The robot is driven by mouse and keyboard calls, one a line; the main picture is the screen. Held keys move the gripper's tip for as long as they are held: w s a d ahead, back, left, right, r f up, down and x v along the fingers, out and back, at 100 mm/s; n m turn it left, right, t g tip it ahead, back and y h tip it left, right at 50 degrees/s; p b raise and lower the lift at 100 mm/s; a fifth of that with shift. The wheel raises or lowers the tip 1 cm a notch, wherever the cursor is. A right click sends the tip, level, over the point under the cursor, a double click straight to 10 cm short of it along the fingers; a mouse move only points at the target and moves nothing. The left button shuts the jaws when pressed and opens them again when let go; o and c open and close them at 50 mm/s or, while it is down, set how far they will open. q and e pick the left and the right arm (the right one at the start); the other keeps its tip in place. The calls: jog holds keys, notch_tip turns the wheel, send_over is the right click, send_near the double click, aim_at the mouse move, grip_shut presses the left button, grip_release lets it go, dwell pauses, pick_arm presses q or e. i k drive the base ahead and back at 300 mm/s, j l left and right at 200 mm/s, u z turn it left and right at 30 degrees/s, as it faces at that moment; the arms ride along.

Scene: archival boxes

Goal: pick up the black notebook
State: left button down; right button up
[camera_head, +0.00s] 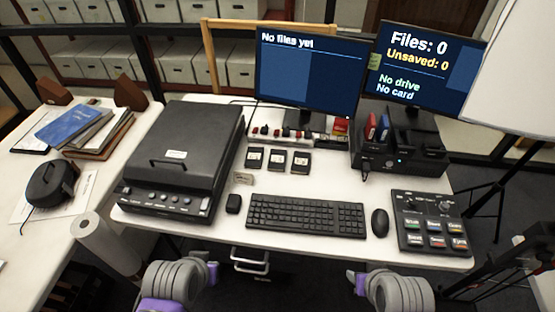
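I cannot clearly pick out a black notebook. On the left table, a blue book (73,126) lies on a stack of books (102,136) with brown and pale covers. A thin dark-edged item (34,138) sticks out at the left of the stack; I cannot tell if it is a notebook. My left gripper (212,272) is low in front of the desk, below the black scanner. My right gripper (354,280) is low in front of the desk, below the mouse. Both are apart from all objects, and their finger gaps are not clear.
The white desk (300,239) holds a black scanner (185,150), keyboard (305,215), mouse (380,222), button panel (433,222), several black cartridges (277,160) and two monitors (308,75). A black rounded device (52,183) and paper roll (95,235) are at left.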

aim_at(278, 157)
jog(key=i+j+u, duration=0.1)
jog(key=j, duration=0.25)
jog(key=i+j, duration=0.1)
jog(key=j, duration=0.25)
jog(key=i+j+u, duration=0.15)
jog(key=j, duration=0.2)
jog(key=i+j+u, duration=0.1)
jog(key=j, duration=0.25)
jog(key=i+j+u, duration=0.1)
jog(key=j, duration=0.2)
